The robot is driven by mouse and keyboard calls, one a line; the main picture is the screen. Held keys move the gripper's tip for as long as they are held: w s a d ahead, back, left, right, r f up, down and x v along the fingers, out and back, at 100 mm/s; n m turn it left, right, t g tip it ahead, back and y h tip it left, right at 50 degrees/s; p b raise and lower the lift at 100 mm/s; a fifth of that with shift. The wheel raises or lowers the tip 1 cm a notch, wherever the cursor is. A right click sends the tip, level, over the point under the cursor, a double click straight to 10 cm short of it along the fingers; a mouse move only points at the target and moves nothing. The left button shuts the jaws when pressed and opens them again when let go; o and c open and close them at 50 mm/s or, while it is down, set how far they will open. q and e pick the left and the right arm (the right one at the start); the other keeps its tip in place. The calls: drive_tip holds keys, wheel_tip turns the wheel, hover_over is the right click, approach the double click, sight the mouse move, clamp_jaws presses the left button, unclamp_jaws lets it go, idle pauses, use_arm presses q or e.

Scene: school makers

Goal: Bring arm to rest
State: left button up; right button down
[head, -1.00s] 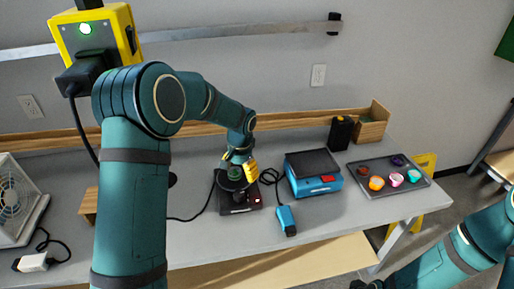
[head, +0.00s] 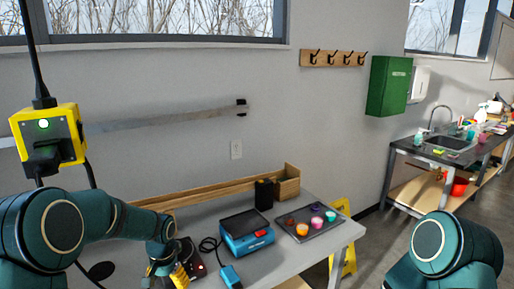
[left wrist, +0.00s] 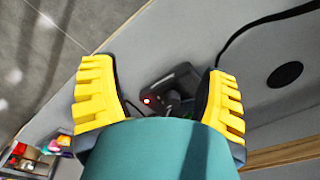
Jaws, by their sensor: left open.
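My left arm comes in from the left in the head view. Its gripper (head: 168,274) hangs low over the worktable (head: 320,236), beside the small black device with a red light (head: 196,262). In the left wrist view the two yellow fingers (left wrist: 160,95) stand wide apart with nothing held between them. The black device (left wrist: 165,90) shows beyond and between them, partly hidden by my own teal part. My right arm shows at the lower right of the head view; its gripper is out of view.
A blue box with a dark top (head: 245,236), a blue handheld unit (head: 229,276) and a tray of colored cups (head: 310,224) sit on the table. A wooden box (head: 287,182) stands at the back. A yellow power box (head: 48,138) hangs at the left. A yellow floor sign (head: 345,240) stands beyond the table.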

use_arm(q)
drive_tip(key=s+d+f+h, duration=0.1)
drive_tip(key=s+d+f, duration=0.15)
drive_tip(key=f, duration=0.25)
drive_tip(key=s+d+f+h, duration=0.1)
drive_tip(key=s+d+f, duration=0.1)
drive_tip(key=d+f, duration=0.25)
drive_tip(key=s+d+f+n+h, duration=0.1)
drive_tip(key=s+d+f+n, duration=0.1)
drive_tip(key=s, duration=0.6)
drive_tip(key=s+d+f+n+t+h, duration=0.1)
drive_tip(key=s+d+f+n, duration=0.1)
drive_tip(key=s+d+f, duration=0.3)
drive_tip(key=s, duration=0.4)
drive_tip(key=shift+d+f+n, duration=0.3)
drive_tip(key=shift+d+n, duration=0.05)
drive_tip(key=shift+n, duration=0.05)
